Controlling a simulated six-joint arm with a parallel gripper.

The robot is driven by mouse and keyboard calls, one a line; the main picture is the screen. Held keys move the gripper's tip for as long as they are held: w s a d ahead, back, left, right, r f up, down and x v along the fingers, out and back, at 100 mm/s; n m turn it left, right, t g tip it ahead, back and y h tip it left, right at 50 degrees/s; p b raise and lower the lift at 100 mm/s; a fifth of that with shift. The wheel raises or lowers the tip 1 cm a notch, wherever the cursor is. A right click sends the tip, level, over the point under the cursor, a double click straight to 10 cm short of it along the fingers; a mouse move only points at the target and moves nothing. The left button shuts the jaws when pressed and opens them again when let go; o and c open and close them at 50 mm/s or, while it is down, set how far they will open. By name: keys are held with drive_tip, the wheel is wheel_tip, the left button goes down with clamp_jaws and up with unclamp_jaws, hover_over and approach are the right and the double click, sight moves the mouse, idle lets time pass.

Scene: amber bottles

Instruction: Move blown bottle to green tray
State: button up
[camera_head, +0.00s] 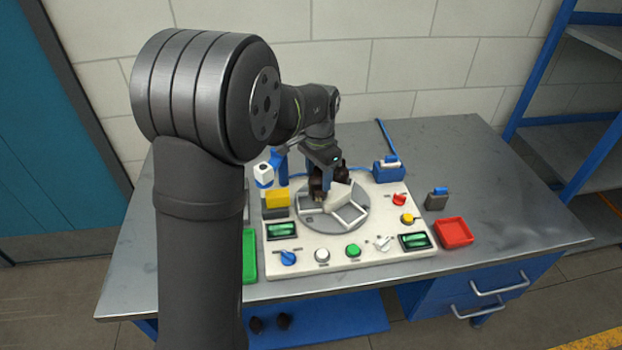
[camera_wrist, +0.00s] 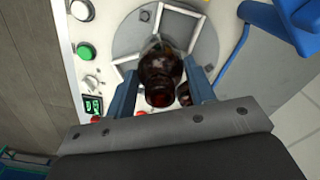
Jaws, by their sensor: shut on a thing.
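My gripper (camera_wrist: 162,95) is shut on a dark amber bottle (camera_wrist: 160,72), with one finger on each side of it in the wrist view. The bottle is over the round grey turntable (camera_wrist: 130,40). In the head view my gripper (camera_head: 322,183) is at the back of the turntable (camera_head: 345,222), and the bottle is largely hidden there. A second dark bottle shape (camera_wrist: 184,94) shows just beside the right finger in the wrist view. The green tray (camera_head: 249,258) lies left of the white panel, partly hidden behind my arm.
The white panel (camera_head: 300,262) carries several knobs, buttons and two green displays. White frames (camera_head: 347,216) stand on the turntable.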

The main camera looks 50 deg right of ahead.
drive_tip(key=s+a+r, duration=0.1)
drive_tip(key=s+r, duration=0.4)
drive_tip(key=s, duration=0.4)
drive_tip(key=w+a+f+n, duration=0.1)
drive_tip(key=w+a+n, duration=0.2)
drive_tip(key=a, duration=0.7)
drive_tip(key=w+a+f+n, duration=0.2)
drive_tip(key=w+a+n, duration=0.1)
drive_tip(key=a, duration=0.6)
drive_tip(key=shift+w+a+f, duration=0.5)
drive_tip(key=shift+w+f, duration=1.35)
drive_tip(key=shift+w, duration=0.1)
drive_tip(key=shift+w+a+f, duration=0.5)
drive_tip(key=shift+w+f, duration=1.35)
drive_tip(key=shift+w, duration=0.05)
drive_tip(key=shift+w+a+f, duration=0.5)
drive_tip(key=shift+w+f, duration=1.35)
drive_tip(key=shift+w, duration=0.1)
drive_tip(key=o, duration=0.6)
drive_tip(key=shift+f, duration=0.15)
drive_tip(key=shift+c, duration=0.2)
drive_tip(key=o, duration=0.4)
drive_tip(key=shift+o, duration=0.2)
wheel_tip(320, 180, up, 12)
drive_tip(key=shift+r, duration=0.2)
